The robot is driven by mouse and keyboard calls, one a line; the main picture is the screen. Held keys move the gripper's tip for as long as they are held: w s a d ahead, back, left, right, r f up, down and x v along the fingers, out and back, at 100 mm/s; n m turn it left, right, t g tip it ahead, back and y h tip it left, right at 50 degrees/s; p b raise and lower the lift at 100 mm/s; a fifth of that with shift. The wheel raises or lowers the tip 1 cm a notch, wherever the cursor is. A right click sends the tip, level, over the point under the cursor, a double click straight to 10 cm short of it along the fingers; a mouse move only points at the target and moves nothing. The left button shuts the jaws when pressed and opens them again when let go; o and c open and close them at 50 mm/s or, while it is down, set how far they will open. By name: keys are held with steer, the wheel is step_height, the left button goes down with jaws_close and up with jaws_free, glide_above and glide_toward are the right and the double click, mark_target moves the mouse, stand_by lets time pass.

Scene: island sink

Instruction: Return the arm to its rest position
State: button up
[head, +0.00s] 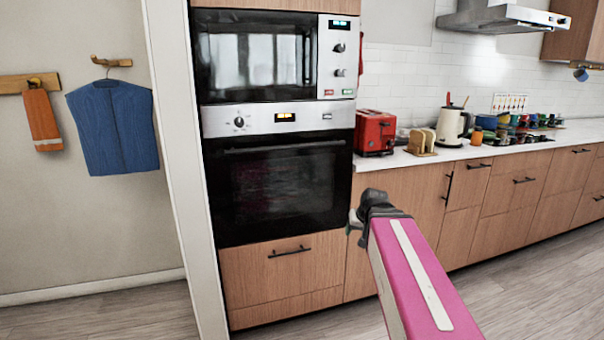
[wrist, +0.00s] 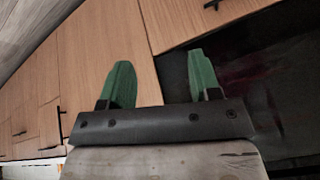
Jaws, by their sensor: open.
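My arm (head: 418,275) is pink with a pale stripe and reaches up from the lower right of the head view. My gripper (head: 355,222) is at its far end, in front of the wooden cabinet fronts just right of the oven. In the wrist view my gripper (wrist: 160,85) shows two green fingers spread apart with nothing between them. The wrist picture is tilted, with cabinet fronts and the dark oven door behind the fingers.
A built-in oven (head: 280,185) sits below a microwave (head: 265,55). The counter (head: 400,158) holds a red toaster (head: 374,132), a toast rack (head: 421,142) and a kettle (head: 452,125). A blue garment (head: 112,128) hangs at left. The floor (head: 100,320) at lower left is clear.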

steer(key=s+f+g+h, duration=0.1)
steer(key=s+f+g, duration=0.1)
steer(key=s+f, duration=0.3)
steer(key=s+f+g, duration=0.3)
steer(key=s+f, duration=0.3)
steer(key=f, duration=0.8)
steer(key=shift+s+a+f+h, duration=0.2)
steer(key=shift+s+h, duration=0.1)
steer(key=shift+h, duration=0.1)
steer(key=shift+o, duration=0.2)
stand_by(0.4)
